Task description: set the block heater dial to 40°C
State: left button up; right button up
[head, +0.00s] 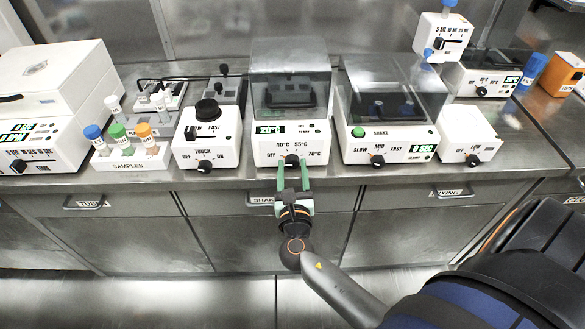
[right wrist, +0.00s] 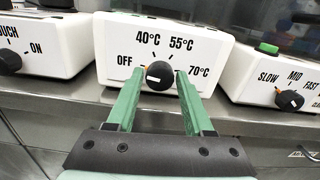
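The block heater (head: 290,146) is a white box with a clear lid, and its display reads 20°C. Its front panel (right wrist: 112,40) is marked OFF, 40°C, 55°C and 70°C. The black round dial (right wrist: 159,76) has a short white mark on its face, toward the lower left; the exact setting is hard to tell. It also shows in the head view (head: 292,160). My right gripper (right wrist: 160,74) has its green fingers apart, one tip on each side of the dial, with small gaps visible. It also shows in the head view (head: 292,176). My left gripper is out of view.
Left of the heater stand a white device marked TOUCH/ON (head: 206,143) and a samples rack (head: 132,158) with capped tubes. Right of it is a shaker (head: 388,140) with its own dial. The bench front edge runs just below the devices.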

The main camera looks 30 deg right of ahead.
grip_shut()
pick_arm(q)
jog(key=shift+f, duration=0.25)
pick_arm(e)
jog(key=shift+m, duration=0.4)
jog(key=shift+m+b, duration=0.6)
jog(key=shift+d+f+m+b, duration=0.1)
jog(key=shift+m+b, duration=0.35)
jog(key=shift+m, duration=0.45)
jog(key=m+b, duration=0.1)
jog(key=m, duration=0.1)
jog(key=shift+m, duration=0.3)
jog(key=m+b, duration=0.2)
jog(key=m, duration=0.1)
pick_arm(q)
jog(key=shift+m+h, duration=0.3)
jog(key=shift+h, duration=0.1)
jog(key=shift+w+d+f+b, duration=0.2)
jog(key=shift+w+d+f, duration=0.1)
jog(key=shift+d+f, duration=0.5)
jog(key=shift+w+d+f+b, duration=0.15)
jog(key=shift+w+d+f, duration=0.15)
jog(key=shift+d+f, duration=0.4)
pick_arm(e)
jog(key=shift+m, duration=0.7)
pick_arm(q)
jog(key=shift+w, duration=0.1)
